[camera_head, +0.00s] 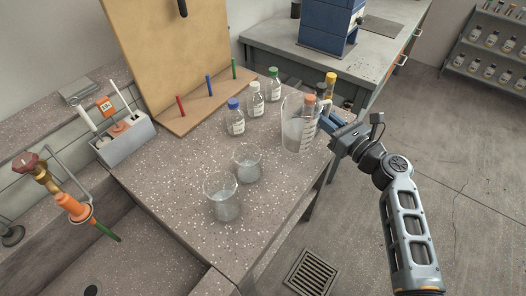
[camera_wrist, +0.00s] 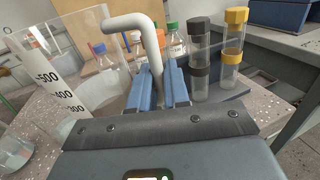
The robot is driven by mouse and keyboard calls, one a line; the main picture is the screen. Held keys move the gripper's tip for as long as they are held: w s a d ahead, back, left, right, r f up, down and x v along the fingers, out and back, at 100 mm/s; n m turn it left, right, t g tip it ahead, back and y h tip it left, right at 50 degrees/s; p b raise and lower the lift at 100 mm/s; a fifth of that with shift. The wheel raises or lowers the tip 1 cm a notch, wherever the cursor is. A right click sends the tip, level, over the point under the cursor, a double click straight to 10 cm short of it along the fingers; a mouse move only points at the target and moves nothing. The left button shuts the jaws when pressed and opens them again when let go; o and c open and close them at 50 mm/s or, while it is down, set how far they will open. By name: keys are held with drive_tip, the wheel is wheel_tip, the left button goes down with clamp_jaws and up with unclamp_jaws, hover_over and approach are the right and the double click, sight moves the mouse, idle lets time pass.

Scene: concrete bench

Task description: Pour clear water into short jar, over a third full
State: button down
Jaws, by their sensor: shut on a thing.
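A clear graduated jug (camera_head: 292,132) is at the right edge of the bench, nearly upright; I cannot tell if it touches the bench. The wrist view shows its wall with marks (camera_wrist: 58,92) and what looks like clear liquid low inside. My gripper (camera_head: 326,118) is shut on the jug's white handle (camera_wrist: 153,42), with its blue fingers (camera_wrist: 160,85) on either side. Two open glass vessels stand left of the jug: a shorter jar (camera_head: 247,165) and a larger one (camera_head: 221,204) nearer the front. Both look clear; any contents are hard to tell.
Bottles with blue (camera_head: 235,120), white (camera_head: 256,98) and green (camera_head: 273,85) caps stand behind. Orange-, yellow- (camera_head: 330,82) and black-capped containers crowd near the jug. A board with coloured pegs (camera_head: 208,90) is behind. The front right bench (camera_head: 275,205) is clear.

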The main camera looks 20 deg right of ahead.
sight(328, 112)
drive_tip(key=shift+a+r, duration=0.1)
drive_tip(key=shift+a, duration=0.1)
drive_tip(key=shift+d+r, duration=0.1)
drive_tip(key=shift+r, duration=0.05)
drive_tip(key=shift+r+p, duration=1.1)
drive_tip(key=shift+r, duration=0.25)
drive_tip(key=shift+f, duration=0.1)
